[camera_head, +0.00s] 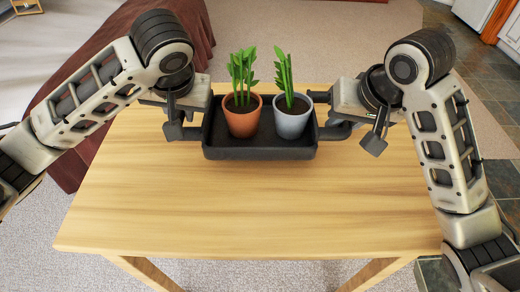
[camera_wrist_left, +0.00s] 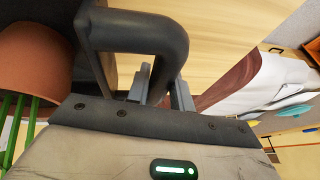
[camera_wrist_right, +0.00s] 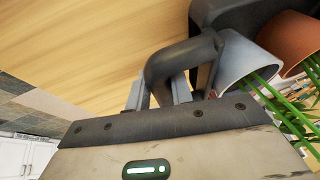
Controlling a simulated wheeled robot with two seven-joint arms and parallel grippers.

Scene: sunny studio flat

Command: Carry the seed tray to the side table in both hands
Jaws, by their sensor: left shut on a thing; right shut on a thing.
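The dark seed tray (camera_head: 260,154) is level over the far middle of the wooden table. It holds a terracotta pot (camera_head: 242,120) on the left and a grey-white pot (camera_head: 292,122) on the right, both upright with green plants. My left gripper (camera_head: 190,130) is shut on the tray's left handle, which shows as a dark loop (camera_wrist_left: 150,30) in the left wrist view. My right gripper (camera_head: 340,130) is shut on the right handle (camera_wrist_right: 176,60). I cannot tell whether the tray's base touches the table.
The wooden table (camera_head: 250,215) is bare in front of the tray. A bed or couch with a dark red cover (camera_head: 185,35) stands behind to the left. Carpet (camera_head: 310,40) lies beyond the table, and dark floor tiles (camera_head: 490,75) lie at the right.

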